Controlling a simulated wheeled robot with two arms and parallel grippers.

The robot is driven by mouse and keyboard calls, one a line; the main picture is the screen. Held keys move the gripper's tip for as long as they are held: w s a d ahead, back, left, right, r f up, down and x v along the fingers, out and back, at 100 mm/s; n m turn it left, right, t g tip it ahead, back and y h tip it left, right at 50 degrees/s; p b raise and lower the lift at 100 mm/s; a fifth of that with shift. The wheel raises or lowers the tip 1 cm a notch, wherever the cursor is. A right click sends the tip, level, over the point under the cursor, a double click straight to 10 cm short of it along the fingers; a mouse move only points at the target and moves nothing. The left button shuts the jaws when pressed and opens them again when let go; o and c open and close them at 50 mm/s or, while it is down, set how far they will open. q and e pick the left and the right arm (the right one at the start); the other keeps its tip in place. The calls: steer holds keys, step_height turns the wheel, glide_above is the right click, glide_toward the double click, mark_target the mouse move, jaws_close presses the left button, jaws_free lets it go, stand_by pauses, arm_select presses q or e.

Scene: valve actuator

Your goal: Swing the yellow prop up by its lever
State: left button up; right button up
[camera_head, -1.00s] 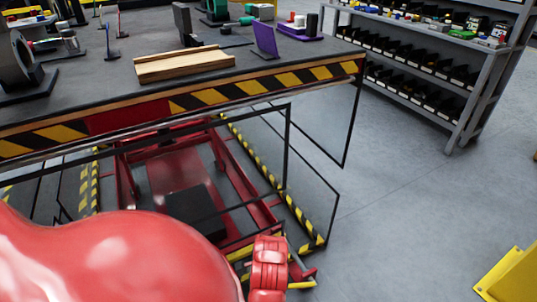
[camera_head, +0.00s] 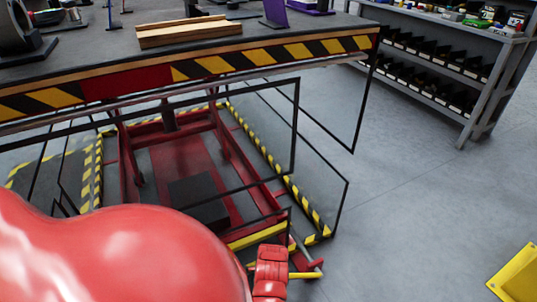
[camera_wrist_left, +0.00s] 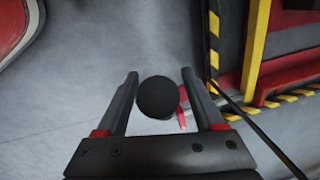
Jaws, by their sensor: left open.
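In the left wrist view, a black ball knob (camera_wrist_left: 158,97) sits between the two fingers of my left gripper (camera_wrist_left: 160,76). The fingers are open, with a gap visible on each side of the knob. A short red piece (camera_wrist_left: 182,122) shows just behind the knob; whether it joins the knob is unclear. A yellow bar (camera_wrist_left: 254,55) stands to the right; I cannot tell if it is the prop. In the head view, a yellow bar (camera_head: 258,235) crosses the lower front of the red lift frame. My red arm hides part of that area and my left gripper there.
The lift table (camera_head: 290,52) with its striped edge stands above the red frame (camera_head: 236,160). Thin black bars hang below it. A grey shelf rack (camera_head: 478,120) is at right. A yellow object (camera_head: 518,275) is at lower right. Grey floor between is clear.

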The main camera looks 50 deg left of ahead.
arm_select(q)
jaws_close()
stand_by(0.3)
stand_by(1.1)
